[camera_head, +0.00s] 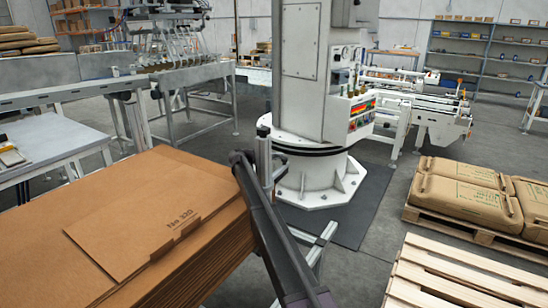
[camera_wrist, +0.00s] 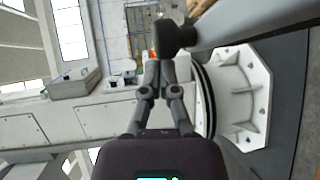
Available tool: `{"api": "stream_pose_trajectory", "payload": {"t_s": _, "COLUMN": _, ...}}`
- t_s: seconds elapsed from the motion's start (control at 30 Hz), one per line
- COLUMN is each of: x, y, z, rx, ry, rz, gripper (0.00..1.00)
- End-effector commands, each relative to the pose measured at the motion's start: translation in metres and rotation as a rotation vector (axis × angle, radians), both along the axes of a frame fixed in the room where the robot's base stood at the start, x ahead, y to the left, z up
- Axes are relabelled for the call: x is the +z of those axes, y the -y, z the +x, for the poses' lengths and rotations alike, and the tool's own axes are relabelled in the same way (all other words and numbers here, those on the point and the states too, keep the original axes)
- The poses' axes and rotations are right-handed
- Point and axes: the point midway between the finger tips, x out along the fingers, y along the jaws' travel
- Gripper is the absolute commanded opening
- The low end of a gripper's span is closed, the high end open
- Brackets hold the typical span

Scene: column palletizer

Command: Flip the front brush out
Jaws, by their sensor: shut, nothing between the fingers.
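An upright grey metal post (camera_head: 264,150) stands at the right edge of the cardboard stack in the head view. In the wrist view a grey bar (camera_wrist: 240,25) runs from the upper right to a dark rounded block (camera_wrist: 173,38), which looks like the front brush or its holder. I cannot make out bristles. My gripper (camera_wrist: 153,68) is in the middle of the wrist view, its fingers together and empty. The fingertips are right beside the dark block; I cannot tell whether they touch it. In the head view a dark slanting form hides part of the post's lower area.
The cardboard stack (camera_head: 155,200) fills the lower left. The white column (camera_head: 310,75) stands behind the post on a bolted base. Pallets with brown sacks (camera_head: 465,195) and an empty wooden pallet (camera_head: 455,275) are at right. Grey floor lies between.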

Motion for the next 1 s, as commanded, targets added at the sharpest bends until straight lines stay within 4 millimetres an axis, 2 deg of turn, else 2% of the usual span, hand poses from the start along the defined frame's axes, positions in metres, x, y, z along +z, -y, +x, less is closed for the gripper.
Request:
{"api": "stream_pose_trajectory", "payload": {"t_s": 0.3, "x": 0.000, "y": 0.014, "z": 0.001, "rx": -0.014, "ry": 0.000, "rz": 0.000, "gripper": 0.00}}
{"api": "stream_pose_trajectory", "payload": {"t_s": 0.57, "x": 0.000, "y": 0.015, "z": 0.003, "rx": -0.017, "ry": 0.000, "rz": 0.000, "gripper": 0.00}}
{"api": "stream_pose_trajectory", "payload": {"t_s": 0.77, "x": 0.002, "y": 0.004, "z": 0.011, "rx": -0.016, "ry": 0.000, "rz": 0.000, "gripper": 0.00}}
{"api": "stream_pose_trajectory", "payload": {"t_s": 1.0, "x": 0.007, "y": -0.019, "z": 0.027, "rx": -0.017, "ry": 0.000, "rz": 0.000, "gripper": 0.00}}
